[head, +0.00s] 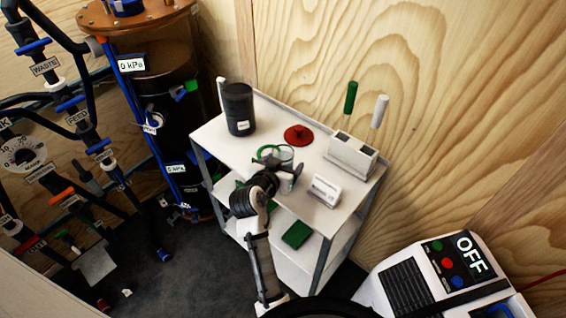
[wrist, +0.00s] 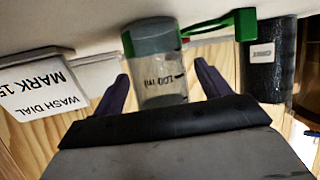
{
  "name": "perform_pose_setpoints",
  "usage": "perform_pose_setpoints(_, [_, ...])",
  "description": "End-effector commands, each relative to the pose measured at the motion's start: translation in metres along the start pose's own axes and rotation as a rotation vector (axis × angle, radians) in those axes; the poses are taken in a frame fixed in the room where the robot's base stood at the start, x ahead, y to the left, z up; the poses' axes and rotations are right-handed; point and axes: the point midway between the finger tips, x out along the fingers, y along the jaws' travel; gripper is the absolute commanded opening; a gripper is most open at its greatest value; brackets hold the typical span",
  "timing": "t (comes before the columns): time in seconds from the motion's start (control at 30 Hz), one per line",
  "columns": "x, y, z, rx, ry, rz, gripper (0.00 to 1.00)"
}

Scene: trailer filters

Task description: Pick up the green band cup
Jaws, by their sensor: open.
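The green band cup (head: 285,151) is a small clear cup with a green ring, standing on the white cart's top shelf. In the wrist view, which looks upside down, the clear cup (wrist: 158,88) carries a "100 ml" mark, and a green handle-like part (wrist: 232,24) shows beside it. My gripper (head: 279,166) is at the cup's near side with its jaws open. In the wrist view, the fingers of my gripper (wrist: 161,78) show on either side of the cup, with a gap visible. Whether either finger touches it I cannot tell. My gripper partly hides the cup in the head view.
On the white cart (head: 208,135) are a black canister (head: 238,112), a red disc (head: 298,135), a white holder (head: 350,156) with a green and a white handle, and a "WASH DIAL MARK 15" card (wrist: 35,90). A green item (head: 297,235) lies on a lower shelf. The wooden wall is behind.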

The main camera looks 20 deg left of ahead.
Motion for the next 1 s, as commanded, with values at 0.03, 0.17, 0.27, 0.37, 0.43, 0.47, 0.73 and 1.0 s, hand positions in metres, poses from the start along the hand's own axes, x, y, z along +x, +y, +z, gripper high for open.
perform_pose_setpoints(0.03, [0.0013,-0.0001,0.0001,0.0,0.0,0.0,0.76])
perform_pose_setpoints(0.17, [0.0014,-0.0001,0.0004,0.0,0.001,-0.001,0.76])
perform_pose_setpoints(0.27, [0.0012,-0.0002,0.0004,0.0,0.0,-0.001,0.69])
perform_pose_setpoints(0.37, [0.0011,-0.0002,0.0003,0.0,0.0,-0.001,0.56])
perform_pose_setpoints(0.43, [0.001,-0.0002,0.0003,0.0,0.0,-0.001,0.47])
perform_pose_setpoints(0.47, [0.001,-0.0002,0.0003,0.0,0.0,-0.001,0.43])
perform_pose_setpoints(0.73, [0.0007,-0.0002,-0.0004,0.001,0.002,-0.001,0.22])
perform_pose_setpoints(1.0, [0.0002,-0.0002,-0.0018,0.002,0.002,-0.001,0.22])
